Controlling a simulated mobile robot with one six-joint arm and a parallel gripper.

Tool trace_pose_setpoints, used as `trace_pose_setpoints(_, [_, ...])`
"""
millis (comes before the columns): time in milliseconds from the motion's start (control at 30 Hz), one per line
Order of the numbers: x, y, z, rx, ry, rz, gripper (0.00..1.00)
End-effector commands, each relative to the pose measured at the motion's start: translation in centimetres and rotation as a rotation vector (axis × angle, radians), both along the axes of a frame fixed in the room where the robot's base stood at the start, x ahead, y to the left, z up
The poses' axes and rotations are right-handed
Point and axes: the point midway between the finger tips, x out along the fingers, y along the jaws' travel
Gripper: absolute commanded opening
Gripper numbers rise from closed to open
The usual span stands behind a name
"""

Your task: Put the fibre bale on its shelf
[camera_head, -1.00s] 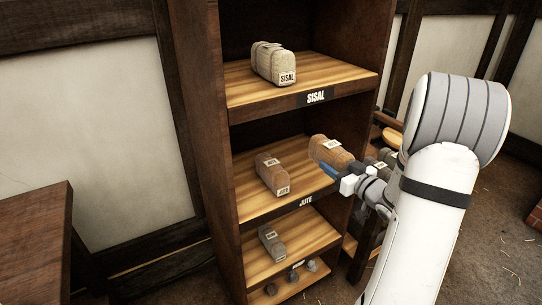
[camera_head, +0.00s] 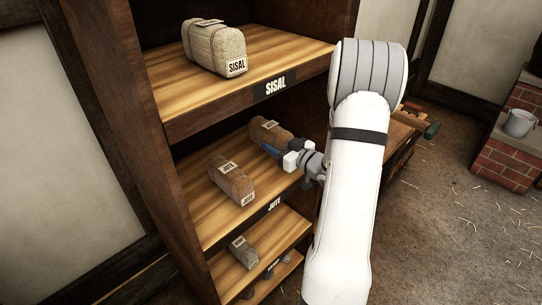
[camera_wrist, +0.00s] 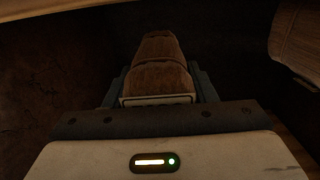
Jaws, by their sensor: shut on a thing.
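My gripper (camera_head: 284,152) is shut on a brown fibre bale (camera_head: 266,130) with a pale label too small to read. The bale is at the middle shelf, right of the bale there; I cannot tell if it touches the board. In the wrist view the held bale (camera_wrist: 160,70) lies between the jaws. The middle shelf (camera_head: 205,220) carries the label JUTE (camera_head: 274,204), and a brown bale marked JUTE (camera_head: 232,180) lies on it. The shelf above (camera_head: 185,95) is labelled SISAL (camera_head: 276,87) and holds a pale bale marked SISAL (camera_head: 214,47).
A lower shelf (camera_head: 225,290) holds a small grey-brown bale (camera_head: 244,252). The rack's dark left side (camera_head: 130,110) and the SISAL board overhead bound the middle shelf. A brick block (camera_head: 497,160) with a metal bucket (camera_head: 520,123) stands at the right. Open floor (camera_head: 440,230) lies between.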

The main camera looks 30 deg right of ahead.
Motion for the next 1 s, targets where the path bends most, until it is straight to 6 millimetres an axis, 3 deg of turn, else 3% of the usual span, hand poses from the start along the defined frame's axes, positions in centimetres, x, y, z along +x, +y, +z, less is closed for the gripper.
trace_pose_setpoints(300, [0.1,0.4,-3.8,0.0,0.0,0.008,0.2])
trace_pose_setpoints(667, [0.2,0.5,-4.2,-0.001,-0.002,0.01,0.2])
trace_pose_setpoints(700, [0.2,0.5,-4.1,-0.001,-0.001,0.01,0.52])
trace_pose_setpoints(933, [0.2,0.5,-4.0,0.0,-0.001,0.01,0.71])
trace_pose_setpoints(1000, [0.2,0.6,-4.0,0.0,-0.001,0.01,0.72])
